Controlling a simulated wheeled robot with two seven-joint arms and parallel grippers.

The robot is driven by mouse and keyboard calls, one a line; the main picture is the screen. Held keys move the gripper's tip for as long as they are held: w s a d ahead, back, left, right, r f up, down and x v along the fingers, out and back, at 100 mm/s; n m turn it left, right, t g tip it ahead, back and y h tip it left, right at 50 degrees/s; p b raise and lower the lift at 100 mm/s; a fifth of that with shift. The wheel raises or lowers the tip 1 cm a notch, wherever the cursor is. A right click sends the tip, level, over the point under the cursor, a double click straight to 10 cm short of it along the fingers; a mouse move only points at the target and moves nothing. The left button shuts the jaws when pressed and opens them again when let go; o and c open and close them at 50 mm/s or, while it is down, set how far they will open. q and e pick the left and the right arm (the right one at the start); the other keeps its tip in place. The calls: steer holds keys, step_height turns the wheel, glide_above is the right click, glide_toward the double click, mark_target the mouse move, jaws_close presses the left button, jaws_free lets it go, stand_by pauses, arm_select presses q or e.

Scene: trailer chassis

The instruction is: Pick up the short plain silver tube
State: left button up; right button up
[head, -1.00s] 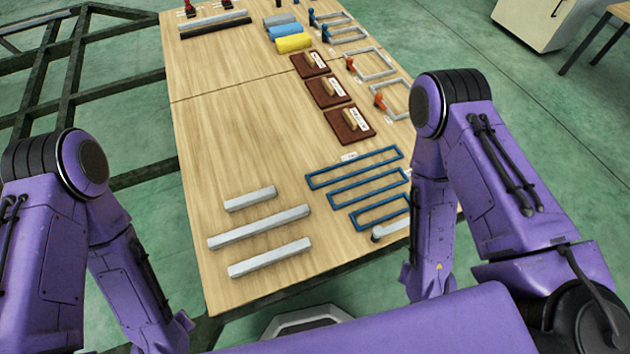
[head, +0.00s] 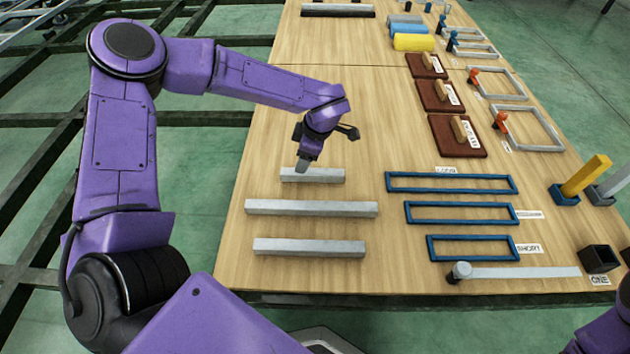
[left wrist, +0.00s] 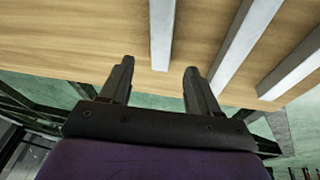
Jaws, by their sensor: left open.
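The short plain silver tube (head: 330,175) lies on the wooden table (head: 330,110), farthest back of three silver tubes. My left gripper (head: 305,163) is over its left end, and the black fingers hide a little of it. In the left wrist view my left gripper (left wrist: 158,72) is open with nothing between its fingers. The short tube (left wrist: 162,35) appears there beyond the fingertips, its near end lined up with the gap. I cannot tell the exact height above it. My right gripper is not in view.
The longest silver tube (head: 310,208) and a middle-length one (head: 308,246) lie nearer the front edge. Blue frames (head: 452,183) lie to the right, with dark red blocks (head: 457,136) behind them. The table between short tube and frames is clear.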

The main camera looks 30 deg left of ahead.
mark_target(314, 172)
arm_select(q)
steer(key=f+h+b, duration=0.1)
steer(key=f+b, duration=0.1)
steer(key=w+d+f+n+h+b, duration=0.1)
steer(key=f+b, duration=0.1)
steer(key=w+f+h+b, duration=0.1)
steer(key=f+b, duration=0.1)
steer(key=shift+w+d+f+n+h+b, duration=0.1)
steer(key=shift+d+f+n+h+b, duration=0.05)
steer(key=shift+f+n+h+b, duration=0.2)
steer(key=shift+f, duration=0.3)
steer(key=shift+r, duration=0.15)
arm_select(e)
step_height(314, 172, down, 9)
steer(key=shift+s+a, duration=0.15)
arm_select(q)
jaws_close()
